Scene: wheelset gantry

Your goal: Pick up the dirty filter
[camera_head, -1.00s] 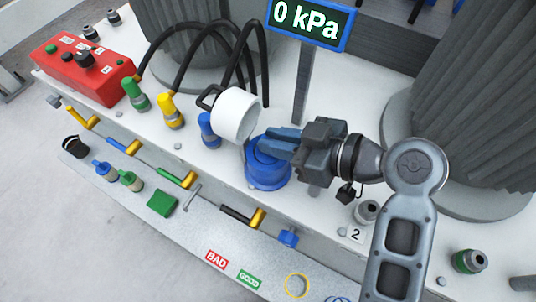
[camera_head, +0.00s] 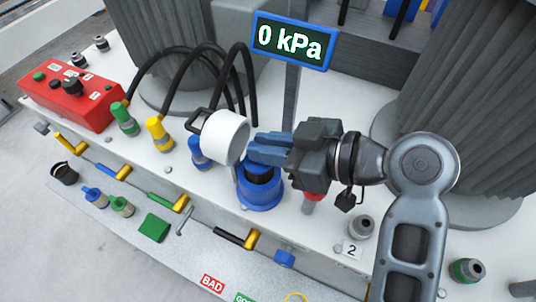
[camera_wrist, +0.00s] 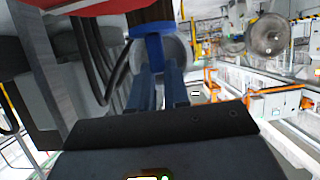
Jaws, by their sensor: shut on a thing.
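My gripper (camera_head: 262,150) points left with its blue fingers directly above the blue round housing (camera_head: 262,198) on the white deck. The fingers are shut on the dirty filter (camera_head: 260,171), a dark piece that shows just below them at the housing's mouth. Its lower part is hidden by the housing, so I cannot tell whether it is clear of it. In the wrist view the blue fingers (camera_wrist: 157,92) reach toward the blue housing (camera_wrist: 153,43), and the filter is hard to make out there.
A white cup (camera_head: 224,136) with a black handle is close left of the fingers. The pressure display (camera_head: 293,42) stands behind on a post. Black hoses (camera_head: 180,65) arch at the left. A red control box (camera_head: 68,97) sits far left. The front shelf bears a BAD label (camera_head: 212,284).

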